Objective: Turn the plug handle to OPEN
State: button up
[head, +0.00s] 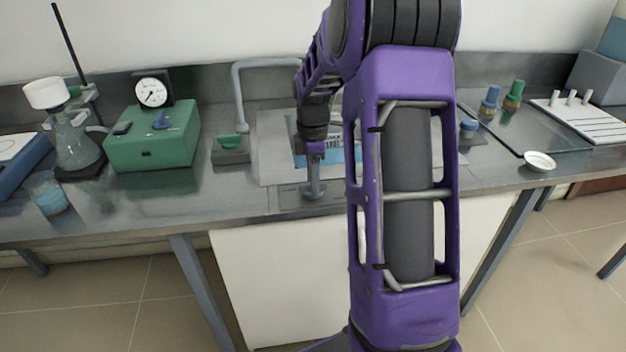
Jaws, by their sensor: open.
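A small blue handle (161,120) stands on top of the green box (152,142) at the left, below a round dial gauge. A green knob (231,141) sits on a grey block at the foot of a bent pipe. I cannot tell which of these is the plug handle, and no OPEN marking is readable. My gripper (315,190) points down over the bench near its front edge, to the right of both and apart from them. It is open, with its fingers small and seen edge-on. No object shows between them.
A flask (73,143) and a beaker of blue liquid (48,194) stand at the left. A bent grey pipe (240,95) rises behind the green knob. My arm hides the bench's middle right. Bottles (513,95), a white rack (582,120) and a white dish (539,161) are at the right.

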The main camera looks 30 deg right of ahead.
jog(key=shift+c, duration=0.3)
grip_shut()
jog(key=m+p, duration=0.2)
jog(key=m, duration=0.2)
jog(key=shift+r+m, duration=0.15)
jog(key=shift+m, duration=0.15)
jog(key=m+p, duration=0.1)
jog(key=m, duration=0.3)
jog(key=shift+m, duration=0.3)
jog(key=m+p, duration=0.1)
jog(key=m, duration=0.3)
jog(key=shift+m, duration=0.3)
jog(key=shift+m+p, duration=0.55)
jog(key=shift+m, duration=1.55)
